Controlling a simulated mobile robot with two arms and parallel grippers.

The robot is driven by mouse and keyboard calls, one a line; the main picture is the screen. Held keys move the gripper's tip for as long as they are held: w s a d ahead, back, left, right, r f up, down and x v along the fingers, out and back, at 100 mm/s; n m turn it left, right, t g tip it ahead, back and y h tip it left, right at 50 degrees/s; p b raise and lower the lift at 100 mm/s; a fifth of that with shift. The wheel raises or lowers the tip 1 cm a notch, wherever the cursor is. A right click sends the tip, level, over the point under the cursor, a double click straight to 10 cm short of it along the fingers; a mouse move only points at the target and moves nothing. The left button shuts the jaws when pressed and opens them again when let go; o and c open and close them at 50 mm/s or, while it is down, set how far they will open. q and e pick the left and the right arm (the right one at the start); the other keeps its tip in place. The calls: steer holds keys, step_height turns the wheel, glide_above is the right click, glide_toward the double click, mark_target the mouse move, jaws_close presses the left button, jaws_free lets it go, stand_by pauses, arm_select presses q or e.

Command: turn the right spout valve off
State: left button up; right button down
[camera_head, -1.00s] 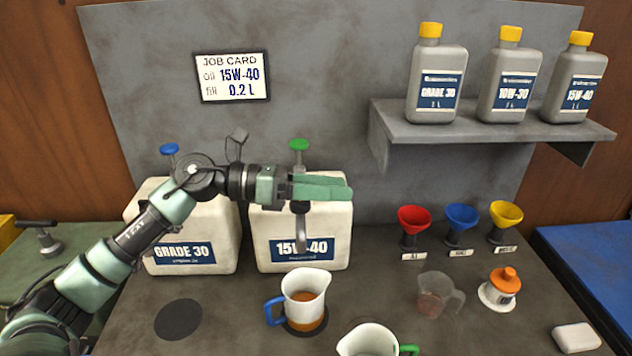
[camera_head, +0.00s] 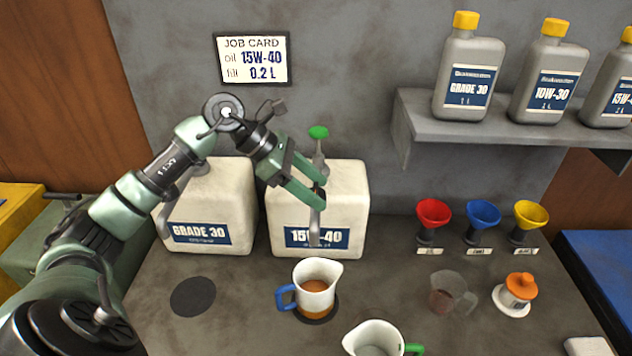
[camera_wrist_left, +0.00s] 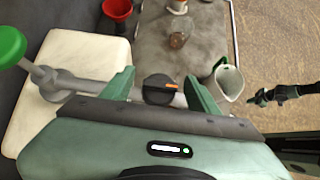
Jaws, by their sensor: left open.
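The right spout belongs to the white 15W-40 container (camera_head: 345,190); its grey outlet (camera_head: 314,228) points down at the front. In the left wrist view its valve is a dark round knob (camera_wrist_left: 158,86) with an orange mark. My left gripper (camera_head: 320,190) is open, its green fingers on either side of the knob; contact cannot be told. In the head view the fingers mostly hide the knob. A white jug (camera_head: 316,280) with a blue handle and brown oil stands below the outlet. A dark gripper, apparently my right one (camera_wrist_left: 272,96), shows small in the left wrist view.
A green knob (camera_head: 318,132) rises above the container. The GRADE 30 container (camera_head: 215,200) stands to the left. A green-handled jug (camera_head: 375,340) is at the front. Red, blue and yellow funnels (camera_head: 483,215) stand right. A shelf (camera_head: 420,120) holds bottles.

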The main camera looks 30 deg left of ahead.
arm_select(q)
steer(key=shift+d+f, duration=0.15)
jaws_close()
steer(key=shift+f+n+b, duration=0.2)
steer(key=shift+n+b, duration=0.2)
steer(key=shift+b, duration=0.4)
steer(key=n+t+y+b, duration=0.2)
steer(key=b, duration=0.2)
steer(key=shift+n, duration=0.4)
steer(key=n+t+y+b, duration=0.1)
steer(key=n, duration=0.1)
steer(key=shift+r+n+y+b, duration=0.15)
steer(key=shift+n+y+b, duration=0.25)
steer(key=n+t+y+b, duration=0.1)
steer(key=n, duration=0.1)
steer(key=shift+d+r+n+y, duration=0.1)
steer(key=shift+n+y, duration=0.2)
steer(key=shift+y, duration=0.1)
steer(key=n+y+b, duration=0.1)
steer(key=n+y, duration=0.2)
steer(key=n, duration=0.1)
steer(key=shift+n+y, duration=0.6)
steer(key=shift+n, duration=0.1)
steer(key=shift+r+n+y+p, duration=0.15)
steer(key=shift+n+y+p, duration=0.2)
steer(key=shift+n+y, duration=0.25)
steer(key=shift+n+g+y+p, duration=0.5)
steer(key=shift+n+p, duration=0.2)
steer(key=shift+n, duration=0.3)
steer(key=shift+f, duration=0.2)
